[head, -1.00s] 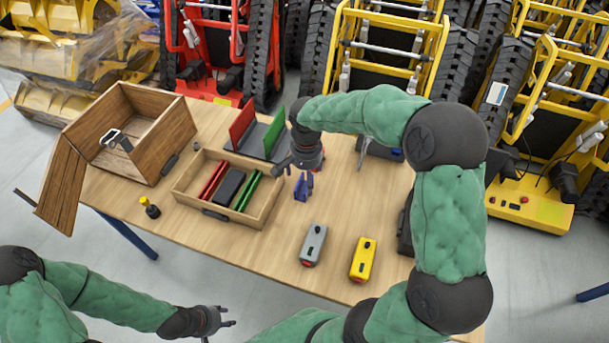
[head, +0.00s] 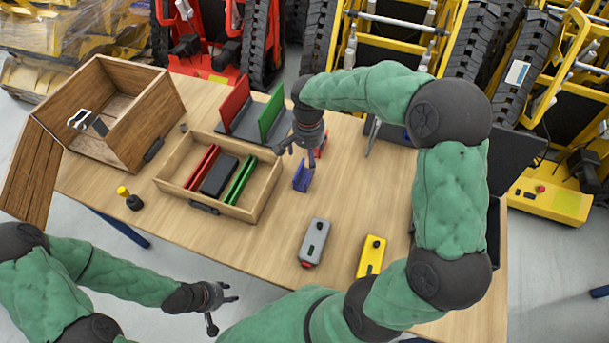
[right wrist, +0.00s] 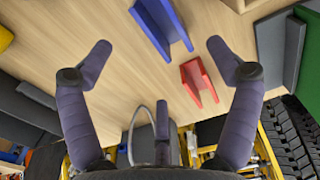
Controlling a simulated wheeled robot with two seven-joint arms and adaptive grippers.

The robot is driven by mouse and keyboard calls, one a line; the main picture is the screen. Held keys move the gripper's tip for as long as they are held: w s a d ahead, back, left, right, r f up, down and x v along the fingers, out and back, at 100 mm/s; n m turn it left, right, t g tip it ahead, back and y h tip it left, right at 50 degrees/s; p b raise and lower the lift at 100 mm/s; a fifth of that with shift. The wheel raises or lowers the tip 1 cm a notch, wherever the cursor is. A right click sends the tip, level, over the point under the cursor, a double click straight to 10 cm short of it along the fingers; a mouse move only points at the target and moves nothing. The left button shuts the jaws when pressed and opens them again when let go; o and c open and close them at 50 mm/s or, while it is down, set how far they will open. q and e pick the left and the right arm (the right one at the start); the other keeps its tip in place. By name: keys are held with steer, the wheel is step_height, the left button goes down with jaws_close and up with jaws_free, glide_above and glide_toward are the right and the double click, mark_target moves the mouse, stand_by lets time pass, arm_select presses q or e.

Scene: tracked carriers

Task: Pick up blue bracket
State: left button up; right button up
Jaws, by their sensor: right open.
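The blue bracket (head: 301,176) stands on the table, just right of the open wooden drawer tray. It also shows at the top of the right wrist view (right wrist: 161,27). My right gripper (head: 297,156) is above the table close to the blue bracket and partly overlaps it in the head view.
A red bracket (right wrist: 199,83) lies close to the blue one. The tray (head: 262,202) holds red, black and green pieces. A grey device (head: 314,243) and a yellow device (head: 371,257) lie nearer. A wooden box (head: 160,120) stands left, a dark case (head: 493,150) right.

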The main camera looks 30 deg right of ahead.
steer(key=b, duration=0.2)
glide_above(304, 175)
steer(key=s, duration=0.2)
step_height(304, 175, down, 5)
steer(key=shift+d+f, duration=0.1)
steer(key=shift+f, duration=0.05)
steer(key=shift+f+b, duration=1.2)
steer(key=shift+f, duration=1.4)
steer(key=shift+r, duration=0.1)
steer(key=c, duration=1.6)
steer(key=shift+o, duration=0.2)
